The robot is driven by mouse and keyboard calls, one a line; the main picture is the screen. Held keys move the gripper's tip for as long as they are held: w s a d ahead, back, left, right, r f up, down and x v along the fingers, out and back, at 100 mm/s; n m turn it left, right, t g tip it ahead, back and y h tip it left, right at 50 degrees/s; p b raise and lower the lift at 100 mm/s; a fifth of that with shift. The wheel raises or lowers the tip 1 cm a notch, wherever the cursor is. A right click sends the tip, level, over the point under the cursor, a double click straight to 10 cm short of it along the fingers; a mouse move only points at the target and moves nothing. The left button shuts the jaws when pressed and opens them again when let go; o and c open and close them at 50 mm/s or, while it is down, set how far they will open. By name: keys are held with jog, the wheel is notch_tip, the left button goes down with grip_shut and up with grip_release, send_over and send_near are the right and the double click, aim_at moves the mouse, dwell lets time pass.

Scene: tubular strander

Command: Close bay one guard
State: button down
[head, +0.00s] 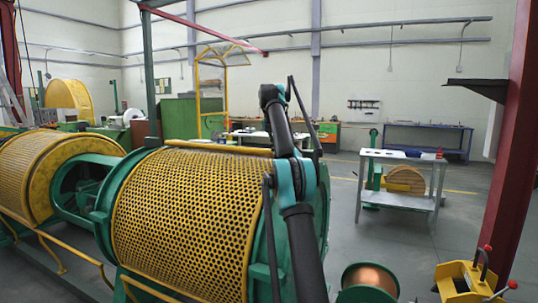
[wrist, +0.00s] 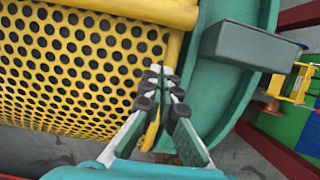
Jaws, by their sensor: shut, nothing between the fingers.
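A yellow perforated guard (head: 185,215) curves over the near green-ended drum in the head view. A second yellow perforated guard (head: 25,170) covers the drum at the left. I cannot tell from labels which is bay one. In the wrist view a yellow perforated guard (wrist: 80,65) fills the upper left, with a yellow tube (wrist: 130,9) along its top edge. My gripper (wrist: 160,72) is shut and empty, its tips over the guard's right border beside the green end ring (wrist: 215,90). I cannot tell whether the tips touch. In the head view my gripper is hidden.
A green box-shaped bar (wrist: 248,45) juts from the ring, right of my gripper. A red column (head: 515,150) stands at the right. A grey table (head: 400,157) and copper spool (head: 370,277) stand right of the machine. Open floor lies between.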

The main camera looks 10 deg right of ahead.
jog(key=shift+w+d+r, duration=0.15)
jog(key=shift+w+d, duration=0.3)
jog(key=shift+w, duration=0.1)
jog(key=shift+a, duration=0.1)
